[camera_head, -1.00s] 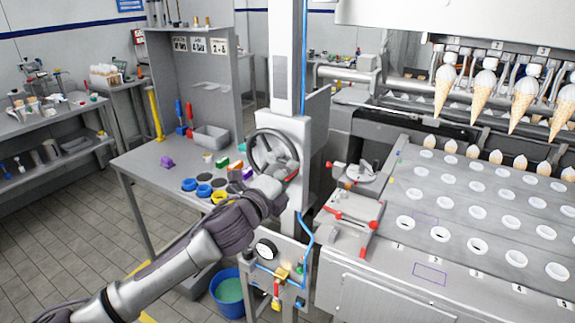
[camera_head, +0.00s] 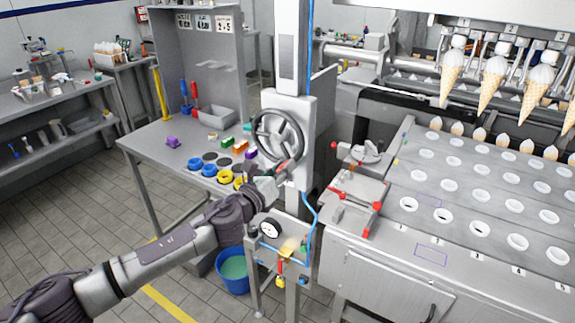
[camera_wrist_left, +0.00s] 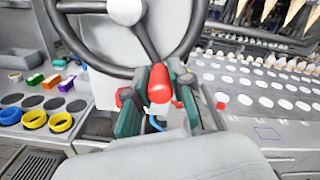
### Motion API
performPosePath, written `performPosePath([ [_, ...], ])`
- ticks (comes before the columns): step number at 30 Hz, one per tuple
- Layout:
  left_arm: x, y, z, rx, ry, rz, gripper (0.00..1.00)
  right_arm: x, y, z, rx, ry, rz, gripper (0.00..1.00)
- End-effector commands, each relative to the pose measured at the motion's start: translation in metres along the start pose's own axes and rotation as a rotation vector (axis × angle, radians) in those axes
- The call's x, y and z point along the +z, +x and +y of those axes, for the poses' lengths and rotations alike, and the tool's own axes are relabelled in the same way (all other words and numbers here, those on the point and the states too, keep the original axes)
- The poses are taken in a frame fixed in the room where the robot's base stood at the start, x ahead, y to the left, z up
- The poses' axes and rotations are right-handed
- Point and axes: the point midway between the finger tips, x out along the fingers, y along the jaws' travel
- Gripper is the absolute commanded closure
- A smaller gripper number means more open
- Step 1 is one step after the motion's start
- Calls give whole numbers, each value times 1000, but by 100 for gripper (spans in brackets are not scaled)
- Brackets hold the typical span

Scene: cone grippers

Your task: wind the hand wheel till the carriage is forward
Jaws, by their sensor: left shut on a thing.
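The hand wheel (camera_head: 278,136) is a dark ring with spokes on the front of a white column housing, and it fills the top of the left wrist view (camera_wrist_left: 128,40). My left gripper (camera_head: 284,174) is at the wheel's lower right rim. In the left wrist view its teal-padded fingers (camera_wrist_left: 156,104) are shut on a red handle (camera_wrist_left: 159,84) just below the rim. The cone carriage (camera_head: 470,205) is the grey plate with rows of round white-rimmed holes at the right. My right gripper is not in view.
A grey bench at the left holds blue and yellow rings (camera_head: 210,168), small coloured blocks and a grey bin (camera_head: 217,116). Below the wheel are a gauge (camera_head: 270,229) with a blue hose, and a blue bucket (camera_head: 233,271). White-topped cones (camera_head: 493,80) hang at upper right.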

Motion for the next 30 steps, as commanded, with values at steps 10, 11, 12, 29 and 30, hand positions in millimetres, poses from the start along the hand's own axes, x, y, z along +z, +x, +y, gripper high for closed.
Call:
performPosePath([
  [10, -7, -2, 17, 5, 190, 11, 100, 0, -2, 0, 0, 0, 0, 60],
  [11, -7, -2, 18, 5, 200, 11, 100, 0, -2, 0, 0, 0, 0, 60],
  [12, -7, -2, 18, 5, 212, 11, 100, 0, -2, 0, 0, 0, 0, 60],
  [29, -7, -2, 21, 5, 247, 10, 100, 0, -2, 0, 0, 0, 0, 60],
  [30, -7, -2, 21, 5, 247, 10, 100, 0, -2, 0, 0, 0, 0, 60],
])
